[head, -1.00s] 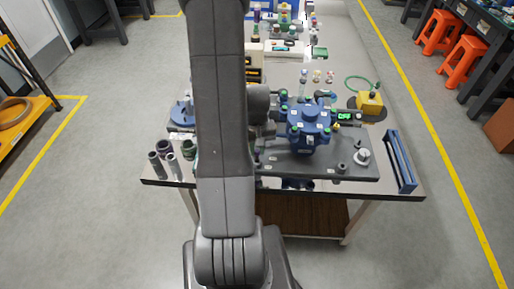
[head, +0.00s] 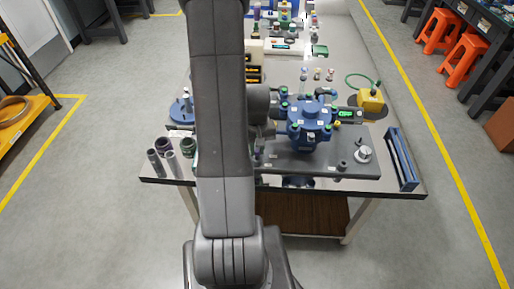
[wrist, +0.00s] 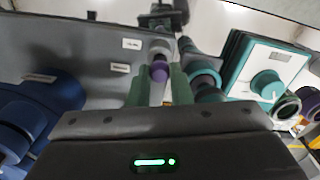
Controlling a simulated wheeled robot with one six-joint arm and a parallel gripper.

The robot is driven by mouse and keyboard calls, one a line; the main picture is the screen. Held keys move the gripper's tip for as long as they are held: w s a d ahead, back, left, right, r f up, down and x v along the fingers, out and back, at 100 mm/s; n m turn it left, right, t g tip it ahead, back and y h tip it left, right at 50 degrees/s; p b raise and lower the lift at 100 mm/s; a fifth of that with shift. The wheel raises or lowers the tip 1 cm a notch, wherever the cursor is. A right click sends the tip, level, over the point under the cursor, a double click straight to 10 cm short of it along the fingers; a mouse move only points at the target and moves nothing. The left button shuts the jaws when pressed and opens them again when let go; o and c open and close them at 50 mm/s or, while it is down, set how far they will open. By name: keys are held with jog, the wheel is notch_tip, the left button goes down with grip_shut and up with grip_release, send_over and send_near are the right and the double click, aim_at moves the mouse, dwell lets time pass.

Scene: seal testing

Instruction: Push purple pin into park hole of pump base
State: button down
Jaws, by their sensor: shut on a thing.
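In the wrist view, my gripper (wrist: 160,88) has its two greenish fingers closed around the purple pin (wrist: 159,70). The pin's purple part shows between the fingertips, with a paler round part just beyond it. The grey pump base (wrist: 85,45) spreads behind and to the left, with small white labels too blurred to read. In the head view, the pump base (head: 325,170) lies on the table under the blue pump (head: 308,122). My arm hides the gripper and pin there. I cannot tell whether the pin touches the base, and I cannot make out the park hole.
A blue cylindrical part (wrist: 40,105) stands close on the left in the wrist view. A teal block (wrist: 268,70) and a teal tube with a purple ring (wrist: 205,78) are on the right. In the head view, a blue rail frame (head: 402,160) stands at the table's right edge.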

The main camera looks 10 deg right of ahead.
jog(key=shift+f+b, duration=1.05)
dwell(0.6)
jog(key=c, duration=1.2)
grip_release()
jog(key=shift+r, duration=0.1)
jog(key=shift+c, duration=0.2)
notch_tip(320, 180, up, 9)
jog(key=p, duration=0.6)
jog(key=shift+r, duration=0.1)
